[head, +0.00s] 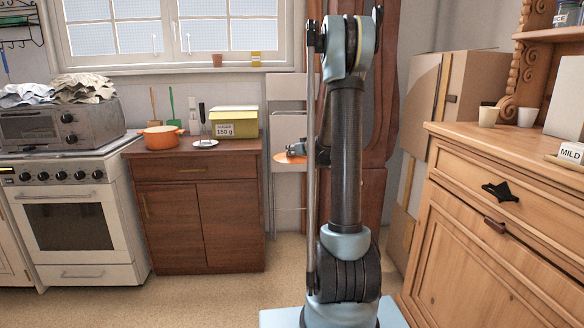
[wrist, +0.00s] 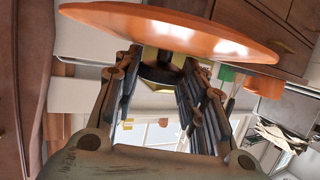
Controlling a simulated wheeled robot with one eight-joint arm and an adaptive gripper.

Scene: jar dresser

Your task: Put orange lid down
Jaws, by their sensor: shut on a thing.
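The orange lid (wrist: 170,30) is held by its dark knob (wrist: 160,70) between the fingers of my gripper (wrist: 163,62). In the head view the lid (head: 288,158) hangs in the air just right of the brown cabinet (head: 196,205), partly hidden by my arm. My gripper (head: 298,149) is above it in that view. The pot also shows at the right of the wrist view (wrist: 264,84).
A yellow-green box (head: 234,122) and a small white dish (head: 205,144) stand on the cabinet top, right of the pot. A stove (head: 78,215) is at left, a wooden dresser (head: 500,225) at right.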

